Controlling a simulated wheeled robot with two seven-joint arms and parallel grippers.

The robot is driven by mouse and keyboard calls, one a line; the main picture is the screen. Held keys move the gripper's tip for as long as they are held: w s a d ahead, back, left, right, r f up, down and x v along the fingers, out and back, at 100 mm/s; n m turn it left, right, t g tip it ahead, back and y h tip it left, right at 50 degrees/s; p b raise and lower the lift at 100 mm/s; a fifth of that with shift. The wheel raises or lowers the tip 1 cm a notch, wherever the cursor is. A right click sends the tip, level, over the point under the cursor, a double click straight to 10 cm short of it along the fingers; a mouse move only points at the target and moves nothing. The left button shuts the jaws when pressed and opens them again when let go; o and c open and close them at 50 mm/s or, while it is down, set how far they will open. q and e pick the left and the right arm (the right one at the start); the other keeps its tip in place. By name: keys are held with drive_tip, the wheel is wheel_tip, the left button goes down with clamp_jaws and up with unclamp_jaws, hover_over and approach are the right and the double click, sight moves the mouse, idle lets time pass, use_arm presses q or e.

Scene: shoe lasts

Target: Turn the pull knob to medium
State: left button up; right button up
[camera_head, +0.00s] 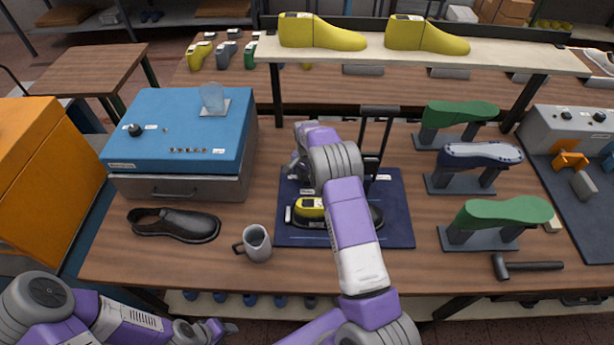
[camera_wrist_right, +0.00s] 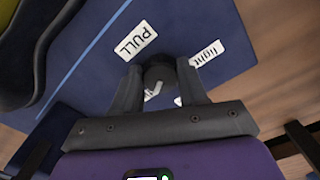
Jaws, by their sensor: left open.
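The pull knob (camera_wrist_right: 158,76) is a dark round knob on a blue base (camera_wrist_right: 80,70), beside a white PULL label (camera_wrist_right: 136,40) and a "light" label (camera_wrist_right: 207,53) in the right wrist view. My right gripper (camera_wrist_right: 160,72) has its two fingers around the knob, one on each side, with no clear gap. Small white marks by the knob are partly hidden, so its setting cannot be read. In the head view my right gripper (camera_head: 294,170) is over the left side of the blue base (camera_head: 398,225), and the knob is hidden. My left gripper (camera_head: 215,329) is open and empty at the front edge.
A mug (camera_head: 256,243) and black shoe (camera_head: 174,224) stand left. Green lasts (camera_head: 505,213) on stands and a hammer (camera_head: 528,265) are right. A blue box (camera_head: 180,115) is back left.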

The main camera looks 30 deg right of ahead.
drive_tip(key=c, duration=0.5)
drive_tip(key=shift+n, duration=0.3)
drive_tip(key=n+b, duration=0.2)
drive_tip(key=n, duration=0.2)
drive_tip(key=shift+s+d+n, duration=0.1)
drive_tip(key=shift+n, duration=0.2)
drive_tip(key=n, duration=0.3)
drive_tip(key=shift+b, duration=0.3)
drive_tip(key=shift+d+n, duration=0.1)
drive_tip(key=shift+n, duration=1.7)
drive_tip(key=o, duration=1.1)
